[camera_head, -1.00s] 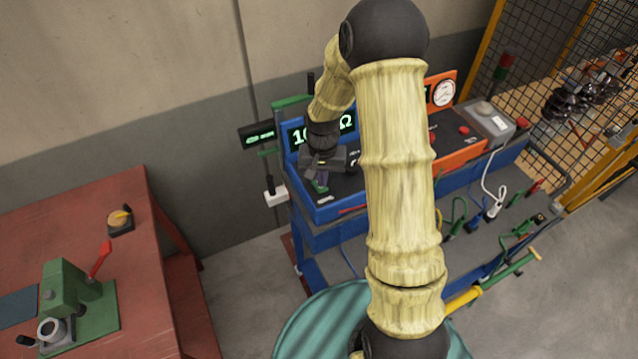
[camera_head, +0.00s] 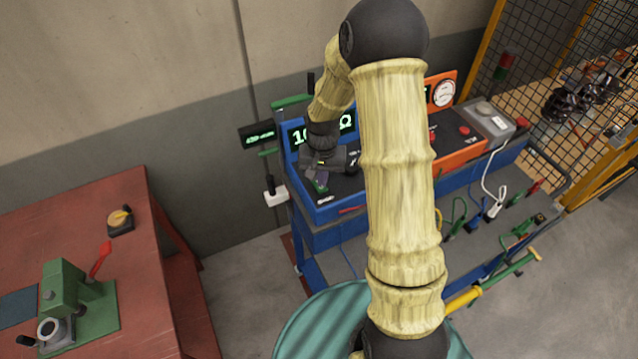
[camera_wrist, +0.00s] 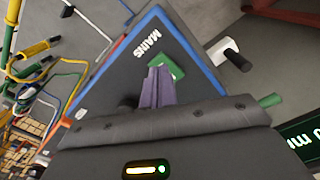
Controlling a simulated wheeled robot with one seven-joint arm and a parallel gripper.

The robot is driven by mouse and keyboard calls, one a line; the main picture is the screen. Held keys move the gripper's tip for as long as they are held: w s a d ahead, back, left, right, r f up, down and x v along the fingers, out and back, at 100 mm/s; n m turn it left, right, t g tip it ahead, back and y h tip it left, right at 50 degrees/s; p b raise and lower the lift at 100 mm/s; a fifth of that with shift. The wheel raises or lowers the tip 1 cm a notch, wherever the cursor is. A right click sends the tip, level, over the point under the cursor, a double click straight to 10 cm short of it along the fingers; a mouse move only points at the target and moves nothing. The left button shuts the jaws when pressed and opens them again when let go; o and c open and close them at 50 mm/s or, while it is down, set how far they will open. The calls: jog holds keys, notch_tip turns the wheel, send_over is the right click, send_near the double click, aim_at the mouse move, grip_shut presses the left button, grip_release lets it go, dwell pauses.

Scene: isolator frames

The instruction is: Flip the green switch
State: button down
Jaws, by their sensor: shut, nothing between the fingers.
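The green switch (camera_wrist: 170,66) sits on the dark sloping panel of the blue instrument, beside the white word MAINS, in the wrist view. My gripper (camera_wrist: 158,72) is shut, its purple fingers together with nothing between them. Its fingertips are at the switch's edge and cover part of it; I cannot tell whether they touch. In the head view, my gripper (camera_head: 318,184) is over the left part of the blue instrument's panel (camera_head: 345,186), with a little green showing at the fingertips.
An orange instrument (camera_head: 462,146) stands right of the blue one, with a grey box (camera_head: 487,120) beyond it. Coloured cables (camera_head: 495,190) hang on the bench's right side. A white box with a black lever (camera_head: 275,195) is left of the instrument. A red table (camera_head: 95,215) stands at left.

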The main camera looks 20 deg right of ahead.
aim_at(323, 191)
jog(key=shift+f+b, duration=0.65)
jog(key=shift+f, duration=0.25)
dwell(0.8)
jog(key=shift+r, duration=0.1)
jog(key=shift+r+p, duration=2.65)
jog(key=shift+r, duration=0.8)
jog(key=s+r+n+t+b, duration=0.2)
jog(key=s+b, duration=0.6)
jog(key=s, duration=0.7)
jog(key=shift+s+r+n+t, duration=0.15)
jog(key=shift+r+n+t, duration=0.15)
jog(key=shift+r+n, duration=0.45)
jog(key=shift+f, duration=0.15)
